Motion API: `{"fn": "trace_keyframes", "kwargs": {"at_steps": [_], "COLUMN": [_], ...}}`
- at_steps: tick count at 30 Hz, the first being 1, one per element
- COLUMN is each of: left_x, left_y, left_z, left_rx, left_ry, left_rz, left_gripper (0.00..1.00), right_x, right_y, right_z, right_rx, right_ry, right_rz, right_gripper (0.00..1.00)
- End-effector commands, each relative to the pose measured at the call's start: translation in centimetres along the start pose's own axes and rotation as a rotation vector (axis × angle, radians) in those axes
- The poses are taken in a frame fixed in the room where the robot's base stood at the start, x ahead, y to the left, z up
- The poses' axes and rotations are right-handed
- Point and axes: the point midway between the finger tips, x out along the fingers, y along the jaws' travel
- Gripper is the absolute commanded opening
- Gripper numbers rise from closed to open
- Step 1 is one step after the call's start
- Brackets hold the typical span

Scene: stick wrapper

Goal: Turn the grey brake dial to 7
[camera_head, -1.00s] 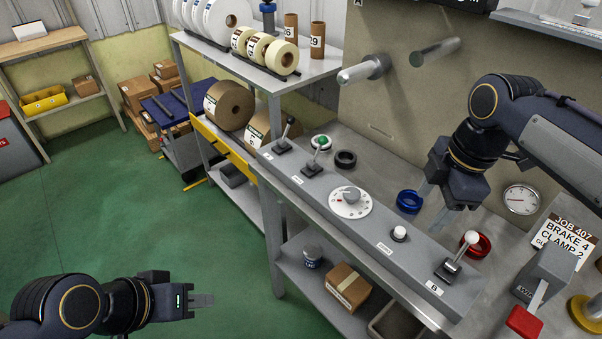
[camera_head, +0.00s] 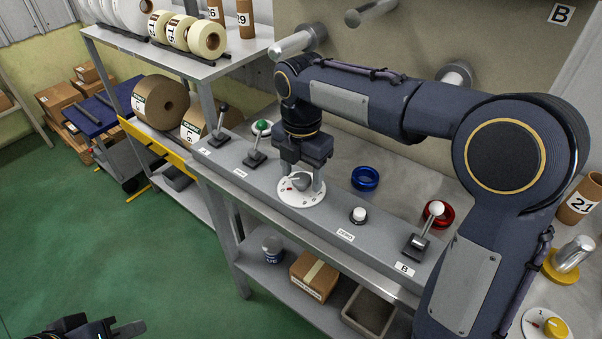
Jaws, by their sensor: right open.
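The grey brake dial is a grey knob (camera_head: 300,181) on a round white plate (camera_head: 301,201) with small black and red marks, set in the long grey control panel (camera_head: 330,221). The marks are too small to read, and the knob's setting cannot be told. My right gripper (camera_head: 301,179) points down over the dial with its fingers open, one on each side of the knob. Whether they touch it cannot be told. My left gripper (camera_head: 128,329) is low at the bottom left edge, far from the panel. Its jaw opening cannot be made out.
A white button (camera_head: 358,214) sits right of the dial. Blue (camera_head: 365,178) and red (camera_head: 438,214) rings lie behind. Green floor is clear.

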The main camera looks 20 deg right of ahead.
Motion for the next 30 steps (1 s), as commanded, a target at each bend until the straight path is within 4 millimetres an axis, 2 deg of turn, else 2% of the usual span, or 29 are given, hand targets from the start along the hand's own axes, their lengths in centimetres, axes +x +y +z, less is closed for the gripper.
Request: {"fn": "trace_keyframes", "kwargs": {"at_steps": [8, 18, 30], "left_x": [0.02, 0.02, -0.68], "left_y": [-0.01, -0.01, 0.31], "left_z": [0.01, 0.01, -0.34], "left_rx": [0.000, 0.000, 0.000], "left_ry": [0.000, 0.000, 0.000], "left_rz": [0.000, 0.000, 0.000], "left_gripper": [0.28, 0.28, 0.28], "right_x": [0.22, 0.19, -0.02], "right_y": [-0.01, -0.01, 0.00], "right_z": [-0.02, -0.01, 0.00], "right_rx": [0.000, 0.001, 0.078], "right_ry": [0.001, 0.001, 0.000], "right_rz": [0.000, 0.000, 0.000], "right_gripper": [0.59, 0.16, 0.15]}}
